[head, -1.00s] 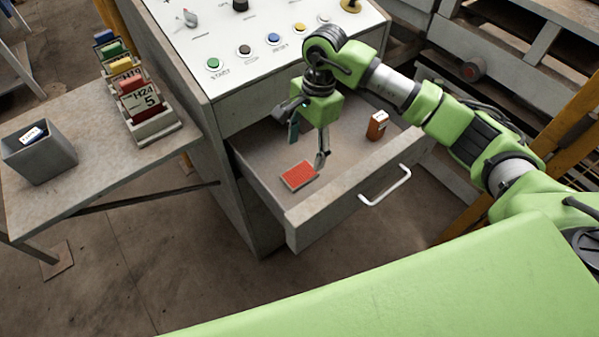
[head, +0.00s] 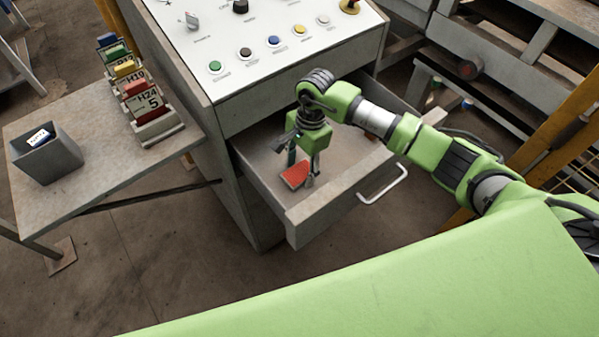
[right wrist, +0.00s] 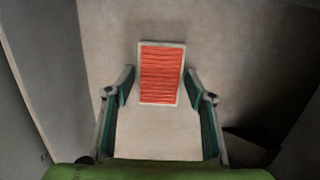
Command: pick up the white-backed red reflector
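The red reflector (head: 294,177) with a pale border lies flat in the open drawer in the head view. In the right wrist view the reflector (right wrist: 161,74) lies ahead of the fingers, between their lines and touching neither. My right gripper (head: 300,172) points down into the drawer just above the reflector and hides part of it. Its fingers also show wide apart in the right wrist view (right wrist: 158,90), with nothing between the pads. My left gripper is not in view.
The open drawer (head: 322,207) has raised walls around the gripper and a white handle (head: 384,186) in front. The control panel (head: 262,50) with buttons stands above it. A side table (head: 90,180) at left bears a grey bin (head: 62,160) and a card rack (head: 158,128).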

